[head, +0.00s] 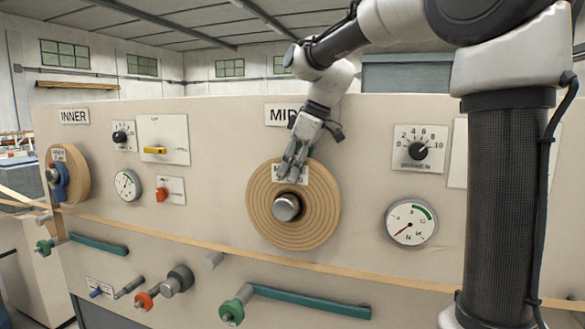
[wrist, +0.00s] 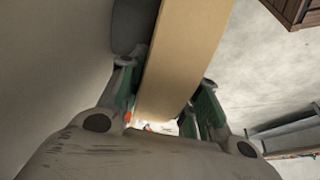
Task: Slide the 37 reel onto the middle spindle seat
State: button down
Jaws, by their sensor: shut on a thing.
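A tan wound reel (head: 258,222) is at the middle spindle seat on the panel, under a partly hidden sign starting "MID" (head: 280,115). The silver spindle end (head: 287,207) shows through its centre. The reel's white label is partly covered by my fingers, so I cannot read its number. My gripper (head: 290,172) is shut on the reel's upper part. In the wrist view the reel's tan edge (wrist: 185,50) runs between the two green-padded fingers. I cannot tell whether the reel's back touches the panel.
An inner reel (head: 75,175) hangs at left under the "INNER" sign. Dials, a gauge (head: 409,222) and switches flank the middle seat. A tan strip (head: 200,238) crosses below, above a green-handled lever (head: 310,300).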

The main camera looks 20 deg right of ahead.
jog(key=c, duration=0.9)
grip_release()
jog(key=shift+c, duration=0.2)
jog(key=v, duration=1.2)
jog(key=s+d+f+m+t+h, duration=0.1)
jog(key=s+d+f+m, duration=0.4)
jog(key=s+f, duration=0.5)
jog(key=s+d+f+m+h, duration=0.2)
jog(key=s+d+f+m, duration=0.3)
jog(key=s+f, duration=0.6)
jog(key=s, duration=0.3)
jog(key=shift+d+m+t+h, duration=0.4)
